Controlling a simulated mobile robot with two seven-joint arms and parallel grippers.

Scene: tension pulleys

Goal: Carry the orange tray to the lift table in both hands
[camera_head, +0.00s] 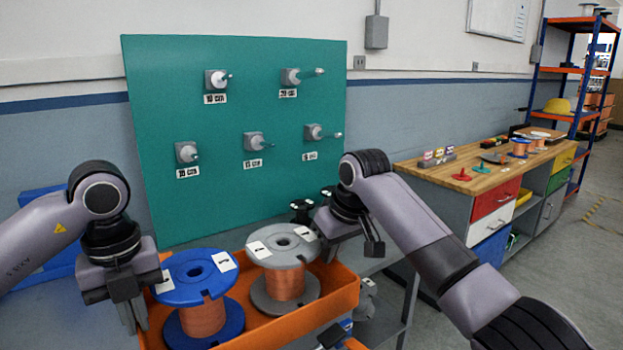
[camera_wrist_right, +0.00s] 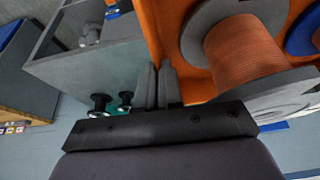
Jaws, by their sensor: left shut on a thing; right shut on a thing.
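The orange tray (camera_head: 318,312) is low in the head view, in front of the green board, and carries two spools. One spool (camera_head: 203,315) has blue flanges and the other (camera_head: 285,284) grey flanges; both hold copper-coloured wire and stand upright with white labels on top. My left gripper (camera_head: 133,315) is shut at the tray's left side; its exact contact is hidden. My right gripper (camera_head: 330,250) is shut on the tray's right far wall. In the right wrist view its fingers (camera_wrist_right: 160,88) meet beside the orange wall. I cannot pick out the lift table for certain.
A green board (camera_head: 240,200) with labelled pegs stands behind the tray. A wooden-topped workbench (camera_head: 470,185) with coloured drawers is at the right, with small parts on it. A shelf rack (camera_head: 570,70) stands beyond. Open floor (camera_head: 590,260) lies at the far right.

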